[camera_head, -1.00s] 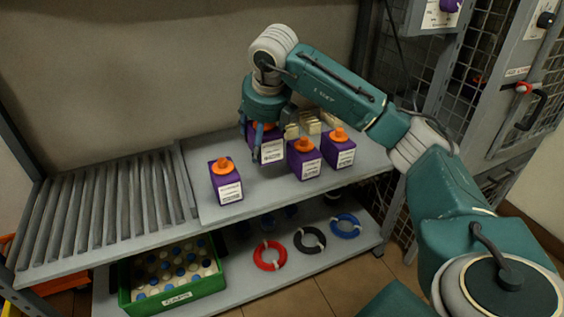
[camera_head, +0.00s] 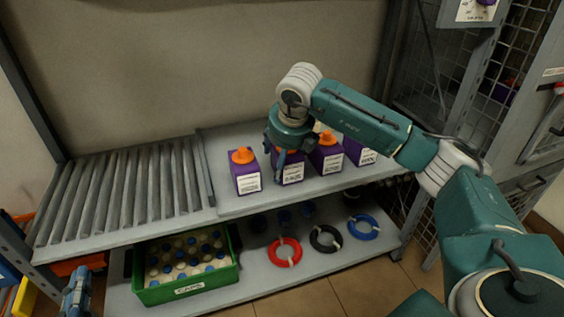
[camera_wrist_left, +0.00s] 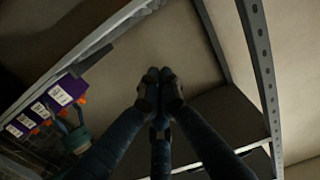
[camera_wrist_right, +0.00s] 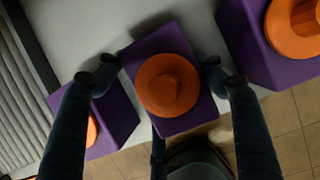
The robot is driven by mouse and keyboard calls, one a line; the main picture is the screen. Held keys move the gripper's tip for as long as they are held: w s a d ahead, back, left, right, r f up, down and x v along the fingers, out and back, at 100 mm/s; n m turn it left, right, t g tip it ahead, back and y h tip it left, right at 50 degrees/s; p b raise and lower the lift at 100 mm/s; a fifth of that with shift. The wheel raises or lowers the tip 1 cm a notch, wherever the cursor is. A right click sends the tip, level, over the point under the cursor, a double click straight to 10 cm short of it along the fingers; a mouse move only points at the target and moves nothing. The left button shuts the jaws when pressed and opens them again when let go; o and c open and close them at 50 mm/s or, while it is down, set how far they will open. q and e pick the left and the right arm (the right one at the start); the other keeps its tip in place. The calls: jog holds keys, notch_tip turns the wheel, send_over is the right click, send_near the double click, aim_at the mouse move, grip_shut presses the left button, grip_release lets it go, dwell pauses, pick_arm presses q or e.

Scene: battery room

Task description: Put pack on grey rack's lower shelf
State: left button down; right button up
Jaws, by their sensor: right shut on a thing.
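A purple pack (camera_head: 293,172) with an orange cap and white label is between the fingers of my right gripper (camera_head: 287,158), over the upper shelf (camera_head: 225,207) of a grey rack. The right wrist view shows this pack (camera_wrist_right: 170,85) from above, with my right gripper (camera_wrist_right: 160,78) closed on its sides. Whether its base touches the shelf cannot be told. The rack's lower shelf (camera_head: 258,276) is below. My left gripper (camera_head: 77,292) is at the lower left of the head view. In the left wrist view its fingertips (camera_wrist_left: 159,76) are together and empty.
Similar packs stand to the left (camera_head: 245,172) and right (camera_head: 327,158) of the held one, close by. Grey rollers (camera_head: 120,195) fill the upper left.

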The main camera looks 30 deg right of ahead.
jog(key=o, duration=1.9)
pick_arm(q)
jog(key=shift+r, duration=0.25)
